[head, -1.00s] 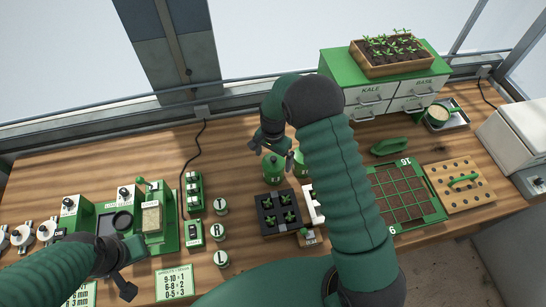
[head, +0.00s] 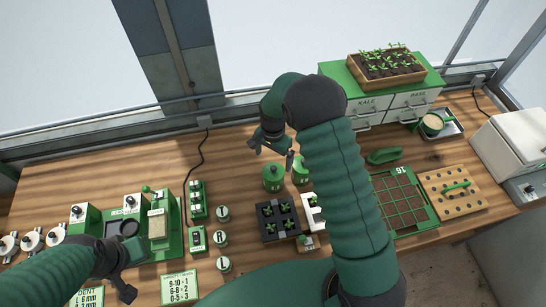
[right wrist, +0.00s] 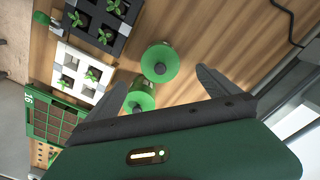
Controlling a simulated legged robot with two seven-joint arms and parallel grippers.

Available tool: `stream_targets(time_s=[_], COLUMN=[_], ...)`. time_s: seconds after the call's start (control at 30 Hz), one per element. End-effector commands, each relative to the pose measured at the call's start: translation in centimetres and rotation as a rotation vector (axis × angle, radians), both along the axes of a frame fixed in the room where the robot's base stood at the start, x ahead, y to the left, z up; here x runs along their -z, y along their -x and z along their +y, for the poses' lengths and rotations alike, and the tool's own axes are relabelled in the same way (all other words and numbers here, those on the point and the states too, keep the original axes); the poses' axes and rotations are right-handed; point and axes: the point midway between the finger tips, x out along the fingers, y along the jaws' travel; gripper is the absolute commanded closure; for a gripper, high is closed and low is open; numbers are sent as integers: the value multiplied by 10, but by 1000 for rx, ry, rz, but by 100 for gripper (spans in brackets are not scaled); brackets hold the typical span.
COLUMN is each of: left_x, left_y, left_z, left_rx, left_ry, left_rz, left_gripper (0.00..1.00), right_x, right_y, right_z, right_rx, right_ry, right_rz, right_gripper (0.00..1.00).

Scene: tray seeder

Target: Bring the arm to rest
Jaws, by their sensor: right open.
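My right gripper (head: 272,148) is raised over the middle of the bench, with its arm curving in from the lower right. It is open and empty, its two fingers spread apart in the right wrist view (right wrist: 142,92). Two green bottles (head: 273,180) stand on the bench just below it, and their round tops show in the right wrist view (right wrist: 160,63). My left gripper (head: 126,271) is at the lower left, in front of the green device; its jaws are too small and dark to judge.
A black seedling tray (head: 268,236) and a white holder (head: 313,222) sit below the bottles. A green grid tray (head: 433,213), a pegboard (head: 472,204) and a drawer cabinet (head: 375,122) are to the right. A green two-switch device (head: 172,243) is at left. Bare wood lies behind it.

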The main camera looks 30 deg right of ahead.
Motion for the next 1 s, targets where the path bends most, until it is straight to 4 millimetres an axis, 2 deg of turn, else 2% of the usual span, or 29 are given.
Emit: stream_targets(time_s=[0.2, 0.9, 0.97, 1.0], left_x=[0, 0, 0, 0], left_y=[0, 0, 0, 0], left_z=[0, 0, 0, 0], left_rx=[0, 0, 0, 0], left_ry=[0, 0, 0, 0], left_rz=[0, 0, 0, 0], left_gripper=[100, 100, 100, 100], right_x=[0, 0, 0, 0], right_y=[0, 0, 0, 0], right_z=[0, 0, 0, 0], right_rx=[0, 0, 0, 0], right_ry=[0, 0, 0, 0], right_rz=[1, 0, 0, 1], right_gripper=[1, 93, 100, 100])
